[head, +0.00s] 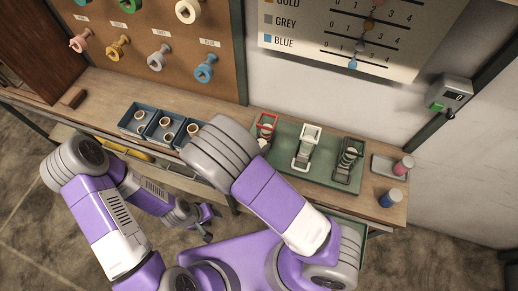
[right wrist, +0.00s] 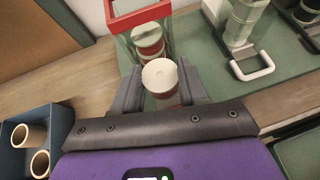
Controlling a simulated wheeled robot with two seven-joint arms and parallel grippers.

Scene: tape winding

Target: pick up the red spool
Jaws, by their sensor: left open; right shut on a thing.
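In the right wrist view, my right gripper (right wrist: 160,90) is shut on a spool with a pale round top and a reddish side, which I take for the red spool (right wrist: 162,76). It is held in front of the red-framed stand (right wrist: 140,14), where further pale and red spools (right wrist: 147,40) sit stacked. My left gripper (head: 207,225) is open and empty, low in front of the bench.
Blue bins (head: 138,120) with cardboard cores stand left of the green mat (head: 315,172). White (head: 306,148) and dark (head: 348,163) stands are on the mat. A pink-red spool (head: 403,166) and a blue one (head: 390,198) stand at the right end.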

